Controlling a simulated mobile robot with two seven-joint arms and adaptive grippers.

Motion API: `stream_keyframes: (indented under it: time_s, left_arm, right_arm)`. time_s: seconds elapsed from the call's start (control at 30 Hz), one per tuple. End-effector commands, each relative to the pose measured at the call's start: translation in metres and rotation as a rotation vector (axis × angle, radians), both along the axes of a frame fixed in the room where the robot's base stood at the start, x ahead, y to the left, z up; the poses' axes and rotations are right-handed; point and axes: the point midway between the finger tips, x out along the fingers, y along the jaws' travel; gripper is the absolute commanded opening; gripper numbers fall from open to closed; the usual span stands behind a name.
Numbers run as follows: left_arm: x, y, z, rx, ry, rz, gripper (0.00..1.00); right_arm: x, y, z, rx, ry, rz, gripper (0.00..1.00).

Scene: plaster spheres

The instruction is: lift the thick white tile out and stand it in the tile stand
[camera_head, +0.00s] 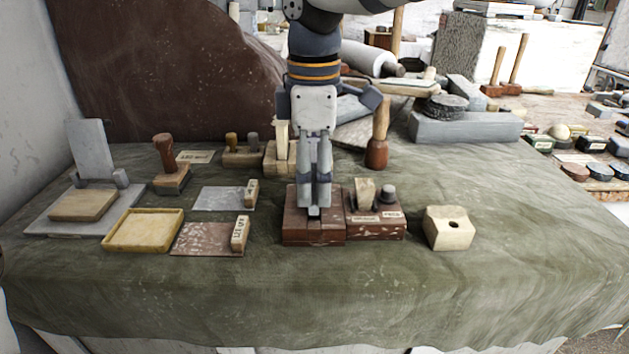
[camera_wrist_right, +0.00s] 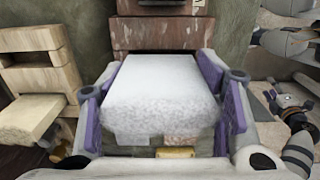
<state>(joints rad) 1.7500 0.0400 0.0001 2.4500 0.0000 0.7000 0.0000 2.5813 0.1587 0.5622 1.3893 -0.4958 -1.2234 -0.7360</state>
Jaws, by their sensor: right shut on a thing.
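My right gripper (camera_head: 314,203) points straight down over a red-brown block (camera_head: 300,239). It is shut on the thick white tile (camera_wrist_right: 160,88), which sits between its purple-padded fingers in the right wrist view. In the head view the fingers mostly hide the tile. I cannot tell whether its lower edge is still in the block. Behind the gripper, a pale wooden stand (camera_head: 272,163) holds an upright cream tile (camera_head: 283,138); the stand also shows in the right wrist view (camera_wrist_right: 28,40). I cannot tell for certain which piece is the tile stand. My left gripper is not seen.
A second red-brown block (camera_head: 378,229) with labels and small pieces stands right beside the first. A pale block with a hole (camera_head: 450,229) is farther right. A yellow tray (camera_head: 122,245) and labelled plates lie left. The cloth's front (camera_head: 330,300) is clear.

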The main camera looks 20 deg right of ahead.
Motion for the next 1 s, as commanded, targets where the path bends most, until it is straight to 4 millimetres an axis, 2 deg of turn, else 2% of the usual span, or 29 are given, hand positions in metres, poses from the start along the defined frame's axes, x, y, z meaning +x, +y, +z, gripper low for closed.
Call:
stream_keyframes:
  time_s: [0.47, 1.0]
  left_arm:
    - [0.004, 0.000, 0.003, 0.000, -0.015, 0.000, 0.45]
    - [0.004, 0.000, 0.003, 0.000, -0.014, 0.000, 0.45]
  right_arm:
    - [0.000, 0.000, 0.025, -0.001, -0.002, 0.001, 0.25]
    - [0.000, 0.000, 0.026, 0.000, -0.001, 0.000, 0.25]
